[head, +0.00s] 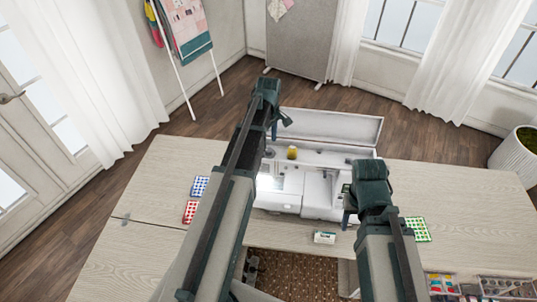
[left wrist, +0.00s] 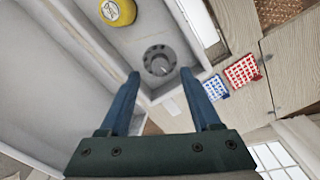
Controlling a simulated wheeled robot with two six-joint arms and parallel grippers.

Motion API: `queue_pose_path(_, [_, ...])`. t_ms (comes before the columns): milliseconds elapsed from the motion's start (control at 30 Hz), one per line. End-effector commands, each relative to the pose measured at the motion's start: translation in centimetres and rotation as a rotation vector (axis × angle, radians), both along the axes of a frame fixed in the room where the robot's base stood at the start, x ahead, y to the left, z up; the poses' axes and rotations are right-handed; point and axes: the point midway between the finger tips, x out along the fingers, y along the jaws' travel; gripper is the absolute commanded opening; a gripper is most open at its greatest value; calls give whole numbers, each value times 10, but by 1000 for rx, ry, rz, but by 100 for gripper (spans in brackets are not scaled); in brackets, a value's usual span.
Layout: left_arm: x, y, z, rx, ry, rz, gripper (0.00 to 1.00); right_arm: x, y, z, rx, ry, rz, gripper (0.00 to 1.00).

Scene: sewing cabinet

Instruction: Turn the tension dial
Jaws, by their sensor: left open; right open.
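The tension dial (left wrist: 160,61) is a round grey knob on the pale top of the sewing machine (head: 318,190), near one end. I cannot tell the height gap. It also shows in the head view (head: 279,126) above the machine's left end. My right gripper (head: 347,217) is open, over the machine's front right.
A yellow spool (head: 292,153) stands on the machine near the dial. An open white lid or case (head: 340,125) rises behind.

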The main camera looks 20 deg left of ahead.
Motion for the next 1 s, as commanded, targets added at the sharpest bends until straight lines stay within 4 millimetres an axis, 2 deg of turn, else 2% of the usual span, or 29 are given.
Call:
queue_pose_path(33, [0,0,-15,0,0,0,64,0,0,-15,0,0,2,50])
queue_pose_path(233, [0,0,-36,0,0,0,64,0,0,-36,-1,0,2,50])
queue_pose_path(633, [0,0,-39,0,0,0,64,0,0,-39,0,0,1,50])
queue_pose_path(1000, [0,0,-39,0,0,0,0,0,0,-40,0,0,1,50])
